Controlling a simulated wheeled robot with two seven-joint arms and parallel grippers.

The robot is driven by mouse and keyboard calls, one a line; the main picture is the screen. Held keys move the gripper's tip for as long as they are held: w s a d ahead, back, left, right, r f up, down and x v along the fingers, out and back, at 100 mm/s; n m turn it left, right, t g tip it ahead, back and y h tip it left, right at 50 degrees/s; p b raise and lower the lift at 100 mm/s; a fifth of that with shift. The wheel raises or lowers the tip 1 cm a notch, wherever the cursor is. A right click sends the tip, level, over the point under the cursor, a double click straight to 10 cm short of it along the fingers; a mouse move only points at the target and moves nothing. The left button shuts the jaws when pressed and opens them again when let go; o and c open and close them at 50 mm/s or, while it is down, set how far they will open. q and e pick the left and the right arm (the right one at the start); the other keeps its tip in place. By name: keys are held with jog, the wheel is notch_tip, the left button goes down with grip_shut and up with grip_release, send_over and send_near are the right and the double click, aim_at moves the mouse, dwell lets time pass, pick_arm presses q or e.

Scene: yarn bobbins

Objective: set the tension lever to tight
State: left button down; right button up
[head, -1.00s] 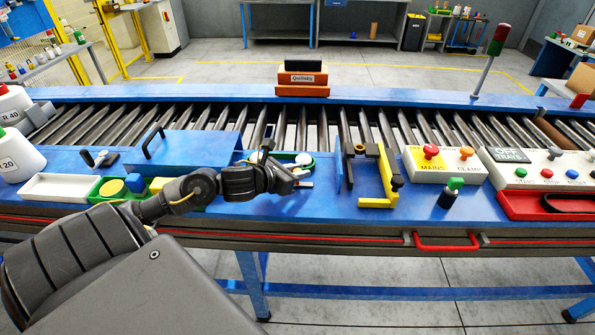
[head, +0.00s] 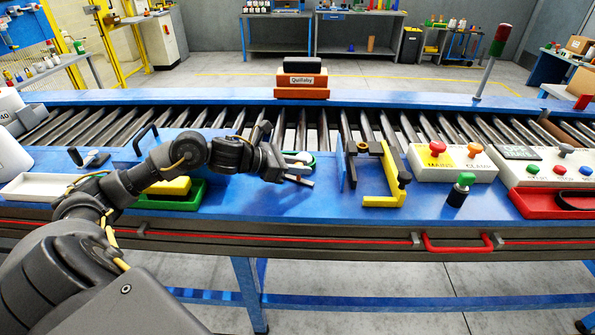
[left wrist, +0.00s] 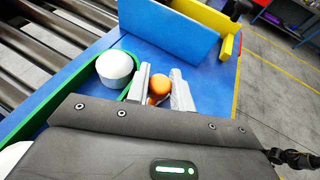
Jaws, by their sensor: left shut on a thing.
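My left gripper (head: 303,172) reaches over the blue bench top, beside a white round piece (head: 300,157) in a green ring. In the left wrist view its two grey fingers (left wrist: 161,74) are closed on an orange round knob (left wrist: 160,84), which shows between them. The white piece (left wrist: 115,68) stands just left of the fingers there. The knob is hidden in the head view. I cannot tell the lever's shaft or any tight marking. My right gripper is not in view.
A blue upright plate (left wrist: 172,32) stands just beyond the fingers. A yellow bracket (head: 388,180) is to the gripper's right, and a control box with red and orange knobs (head: 480,168) beyond it. A green tray (head: 190,196) lies under my arm. Rollers run behind.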

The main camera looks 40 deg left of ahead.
pick_arm(q)
jog(key=shift+r, duration=0.1)
jog(key=c, duration=1.2)
grip_release()
jog(key=shift+c, duration=0.2)
jog(key=shift+s+a+b, duration=0.35)
jog(key=shift+s+a, duration=0.05)
jog(key=b+v, duration=0.2)
jog(key=v, duration=0.3)
jog(key=shift+d, duration=0.1)
jog(key=shift+b+v, duration=0.55)
jog(key=shift+v, duration=0.45)
jog(key=shift+s+a+r, duration=0.3)
jog(key=shift+s+r, duration=0.15)
jog(key=shift+v, duration=0.8)
